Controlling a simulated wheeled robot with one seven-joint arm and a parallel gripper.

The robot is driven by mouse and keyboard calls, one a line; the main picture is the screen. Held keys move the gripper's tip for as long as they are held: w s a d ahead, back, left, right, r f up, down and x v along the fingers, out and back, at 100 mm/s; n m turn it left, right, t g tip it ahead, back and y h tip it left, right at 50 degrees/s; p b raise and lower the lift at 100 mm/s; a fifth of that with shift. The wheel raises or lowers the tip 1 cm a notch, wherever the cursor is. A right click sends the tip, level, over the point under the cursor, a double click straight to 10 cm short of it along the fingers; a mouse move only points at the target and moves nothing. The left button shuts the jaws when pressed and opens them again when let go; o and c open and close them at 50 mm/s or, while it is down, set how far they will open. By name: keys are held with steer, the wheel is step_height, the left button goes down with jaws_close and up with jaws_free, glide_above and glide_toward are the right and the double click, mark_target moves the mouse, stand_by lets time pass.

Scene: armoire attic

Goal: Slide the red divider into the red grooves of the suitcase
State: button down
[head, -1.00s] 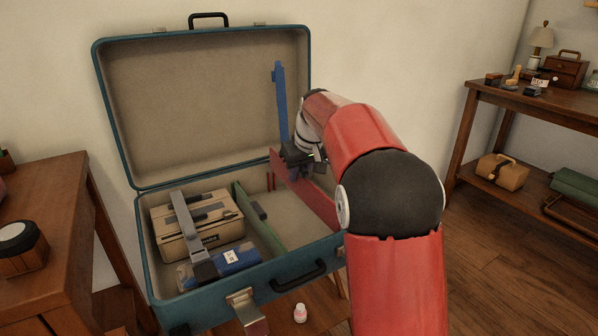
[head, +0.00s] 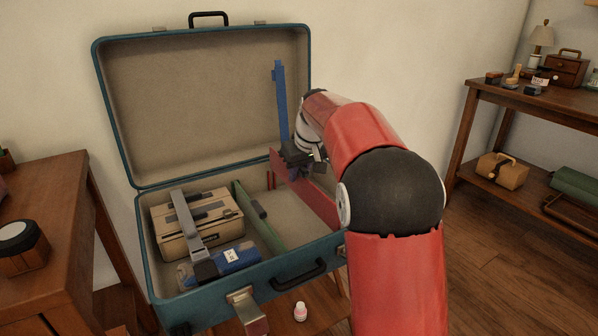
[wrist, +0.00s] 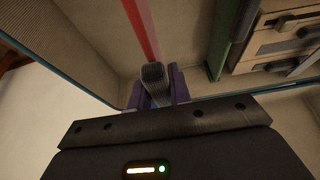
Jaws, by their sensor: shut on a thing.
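The red divider (head: 320,203) is a thin upright panel over the right part of the open teal suitcase (head: 215,302). My gripper (head: 299,163) is shut on its top edge near the back end. In the wrist view the divider (wrist: 140,28) runs away from my closed fingers (wrist: 156,88).
A green divider (head: 258,218) stands left of the red one. A beige box (head: 190,232) and a blue roll (head: 236,260) lie in the left compartment. A tall blue strip (head: 281,100) rises behind my gripper.

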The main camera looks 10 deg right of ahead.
mark_target(299, 197)
steer(key=shift+f+b, duration=2.65)
steer(key=shift+f, duration=1.35)
steer(key=c, duration=1.2)
jaws_free()
steer(key=shift+p+v, duration=0.75)
steer(key=shift+v, duration=3.2)
steer(key=s+r+m+p, duration=0.1)
steer(key=s+r+p, duration=0.3)
steer(key=s, duration=0.6)
steer(key=s+f+m+t+h+p, duration=0.1)
steer(key=s+f+m+p, duration=0.1)
steer(key=s, duration=2.3)
steer(key=shift+a+f+m+p, duration=0.3)
steer(key=shift+a+f+p, duration=0.1)
steer(key=shift+p, duration=0.15)
